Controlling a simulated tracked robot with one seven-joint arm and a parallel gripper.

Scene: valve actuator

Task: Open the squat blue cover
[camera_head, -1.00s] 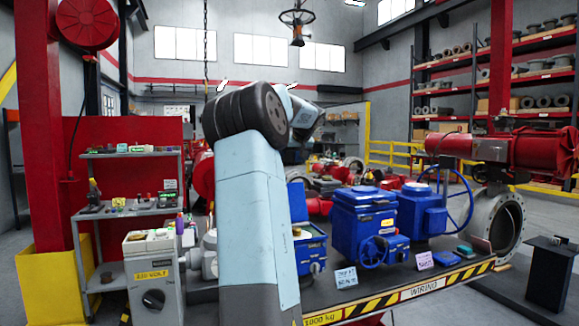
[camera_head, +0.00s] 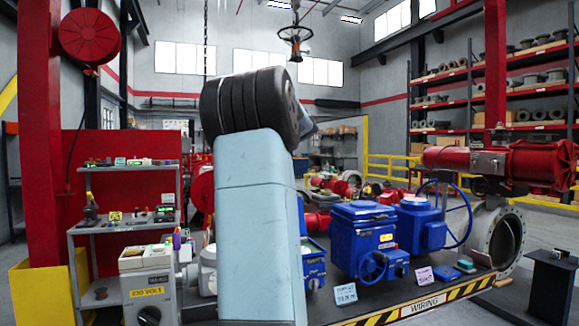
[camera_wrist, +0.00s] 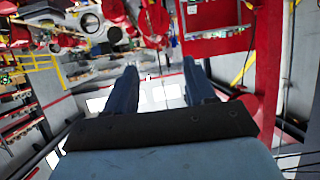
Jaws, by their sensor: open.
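A blue valve actuator (camera_head: 364,240) with a squat, flat-topped cover (camera_head: 362,211) and a small front handwheel stands on the dark bench; its cover looks shut. A second blue actuator (camera_head: 420,228) with a large side handwheel stands to its right. A third blue unit (camera_head: 313,265) is partly hidden behind my arm. I cannot tell for certain which cover the task means. My gripper (camera_wrist: 160,88) shows in the wrist view, with two blue fingers apart and nothing between them. In the head view my arm hides it.
The bench edge (camera_head: 425,303) has yellow-black stripes. Tags (camera_head: 345,294) and a small blue-green block (camera_head: 465,266) lie near its front. A grey voltage box (camera_head: 148,285) and shelves (camera_head: 125,220) stand left. A red actuator on a flanged valve (camera_head: 497,235) stands right.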

